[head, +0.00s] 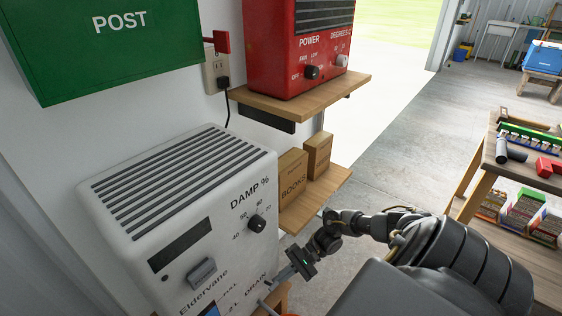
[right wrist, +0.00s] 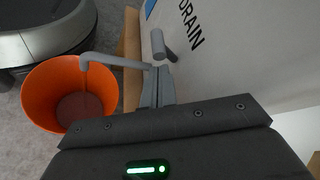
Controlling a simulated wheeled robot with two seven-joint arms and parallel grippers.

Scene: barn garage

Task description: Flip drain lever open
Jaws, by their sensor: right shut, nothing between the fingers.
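The white dehumidifier (head: 215,215) with DAMP % and DRAIN lettering stands at lower left in the head view; its front panel (right wrist: 235,60) fills the upper right of the right wrist view. A grey drain lever with a round-ended handle (right wrist: 157,42) sticks out beside the word DRAIN. A grey bent spout (right wrist: 115,62) runs left from there, its end over an orange bucket (right wrist: 40,85). My right gripper (head: 270,284) is shut and empty, its fingertips (right wrist: 159,70) just below the lever in the wrist view; I cannot tell if they touch. My left gripper is out of view.
A wooden shelf (head: 325,200) with cardboard boxes (head: 293,178) is close beside my right arm. A red heater (head: 295,45) sits on a higher shelf. A workbench (head: 525,180) stands at right. A dark rounded object (right wrist: 50,30) stands beside the bucket.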

